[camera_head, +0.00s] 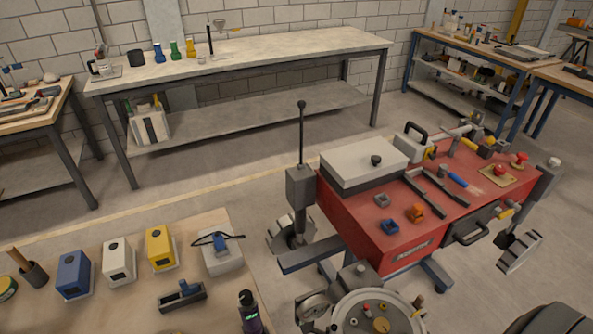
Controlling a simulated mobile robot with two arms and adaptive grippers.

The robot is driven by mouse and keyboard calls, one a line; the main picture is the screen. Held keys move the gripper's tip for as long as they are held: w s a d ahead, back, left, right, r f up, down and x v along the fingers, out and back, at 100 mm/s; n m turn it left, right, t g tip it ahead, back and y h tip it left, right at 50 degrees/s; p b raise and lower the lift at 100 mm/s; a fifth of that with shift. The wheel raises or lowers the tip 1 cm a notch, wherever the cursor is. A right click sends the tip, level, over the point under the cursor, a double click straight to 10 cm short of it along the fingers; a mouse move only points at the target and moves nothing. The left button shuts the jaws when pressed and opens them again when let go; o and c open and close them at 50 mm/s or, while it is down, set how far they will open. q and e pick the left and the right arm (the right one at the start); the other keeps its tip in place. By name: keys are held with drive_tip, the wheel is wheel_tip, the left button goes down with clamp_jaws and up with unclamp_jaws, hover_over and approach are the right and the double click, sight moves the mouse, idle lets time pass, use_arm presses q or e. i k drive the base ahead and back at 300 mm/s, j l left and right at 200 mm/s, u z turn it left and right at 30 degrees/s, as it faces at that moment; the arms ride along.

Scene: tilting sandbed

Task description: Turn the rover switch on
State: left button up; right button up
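Neither of my grippers can be made out in the head view.
Hand tools and small blocks lie on the rover's top. A round tray (345,320) with small parts is in front. A bench (90,240) at lower left holds blue, white and yellow boxes. A long workbench (290,42) stands behind; floor between is clear.

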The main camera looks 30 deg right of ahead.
sight(499, 169)
drive_tip(key=l+z, duration=0.15)
drive_tip(key=z, duration=1.4)
drive_tip(key=i+l+u, duration=0.1)
drive_tip(key=l, duration=0.25)
drive_tip(key=i+l+u, duration=0.15)
drive_tip(key=l, duration=0.25)
drive_tip(key=i+l+u, duration=0.1)
drive_tip(key=l, duration=0.3)
drive_tip(key=i, duration=0.1)
